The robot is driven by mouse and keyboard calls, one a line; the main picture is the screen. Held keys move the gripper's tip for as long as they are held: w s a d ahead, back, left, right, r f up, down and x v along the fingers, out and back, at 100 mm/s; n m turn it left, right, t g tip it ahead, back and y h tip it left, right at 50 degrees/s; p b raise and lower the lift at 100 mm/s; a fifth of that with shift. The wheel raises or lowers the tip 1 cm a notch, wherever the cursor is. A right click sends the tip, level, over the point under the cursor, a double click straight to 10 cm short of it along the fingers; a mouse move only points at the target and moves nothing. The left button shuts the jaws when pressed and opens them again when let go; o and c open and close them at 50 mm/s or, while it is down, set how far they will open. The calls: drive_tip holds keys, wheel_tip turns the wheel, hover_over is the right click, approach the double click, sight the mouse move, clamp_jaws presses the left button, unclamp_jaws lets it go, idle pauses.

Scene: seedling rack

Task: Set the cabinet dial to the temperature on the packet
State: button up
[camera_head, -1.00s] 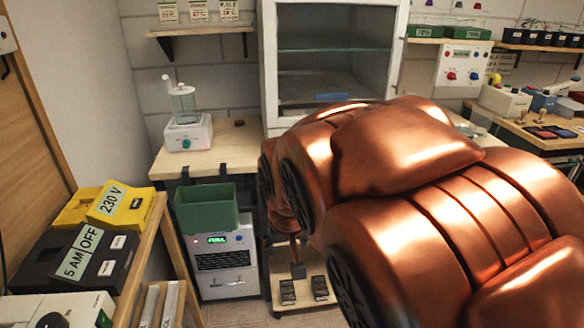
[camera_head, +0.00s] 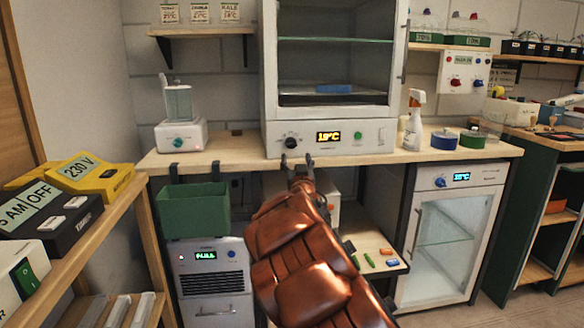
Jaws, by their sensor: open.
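The white glass-fronted cabinet (camera_head: 384,135) stands on the wooden bench. Its front panel has a black dial (camera_head: 291,142), a lit orange display (camera_head: 328,137) that seems to read 19°C, and a green button (camera_head: 357,136). Three seed packets stand on the wall shelf: a left packet (camera_head: 170,13), a middle packet (camera_head: 200,13) and a kale packet (camera_head: 231,12). The kale packet seems to read 18°C; the others are too small to read surely. My gripper (camera_head: 297,160) is open and empty, its fingertips just below the dial in the picture. I cannot tell whether they touch anything.
A spray bottle (camera_head: 414,120) and a blue roll (camera_head: 444,139) stand right of the cabinet. A small fridge (camera_head: 472,176) with its own dial and display is under the bench at right. A green bin (camera_head: 194,212) hangs at left.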

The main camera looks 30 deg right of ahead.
sight(291, 146)
drive_tip(key=shift+n+t, duration=0.3)
drive_tip(key=shift+t, duration=0.4)
drive_tip(key=shift+w+d+r+b, duration=0.1)
drive_tip(key=shift+w+d+b, duration=0.2)
drive_tip(key=shift+w, duration=0.4)
drive_tip(key=shift+w+d+r+b, duration=0.1)
drive_tip(key=shift+w+d+b, duration=0.2)
drive_tip(key=shift+w, duration=0.45)
drive_tip(key=shift+w+d+b, duration=0.25)
drive_tip(key=shift+w+b, duration=0.1)
drive_tip(key=shift+w, duration=0.35)
drive_tip(key=shift+b+x, duration=0.35)
drive_tip(key=shift+x, duration=1.45)
drive_tip(key=c, duration=1.1)
drive_tip(key=shift+a, duration=0.1)
drive_tip(key=shift+c, duration=0.2)
